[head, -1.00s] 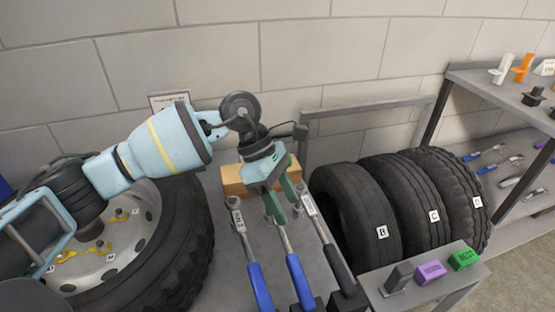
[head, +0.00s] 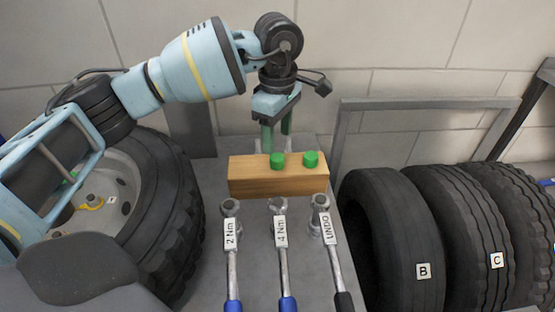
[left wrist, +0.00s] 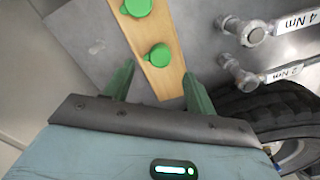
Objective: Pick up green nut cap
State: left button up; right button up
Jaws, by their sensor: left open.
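Two green nut caps sit on top of a wooden block (head: 245,180): the left cap (head: 277,160) and the right cap (head: 310,158). My left gripper (head: 277,132) points down, with its fingers open and empty, behind the left cap in the head view. In the left wrist view, the open fingers (left wrist: 158,70) show on either side of the block (left wrist: 165,82). The left cap (left wrist: 158,55) is just ahead of the gap between them, and the right cap (left wrist: 137,8) is farther up. My right gripper is not in view.
Three labelled wrenches, 2 Nm (head: 229,235), 4 Nm (head: 280,235) and UNDO (head: 329,232), lie in front of the block. A wheel (head: 165,225) stands at left. Several tires, such as B (head: 385,230), stand in a rack at right. A wall is behind.

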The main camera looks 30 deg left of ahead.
aim_at(277, 157)
pick_arm(q)
jog(key=shift+f+b, duration=0.3)
jog(key=shift+f, duration=2.4)
jog(key=c, duration=1)
jog(key=shift+r, duration=0.1)
jog(key=shift+c, duration=0.2)
notch_tip(277, 157, up, 10)
jog(key=p, duration=0.1)
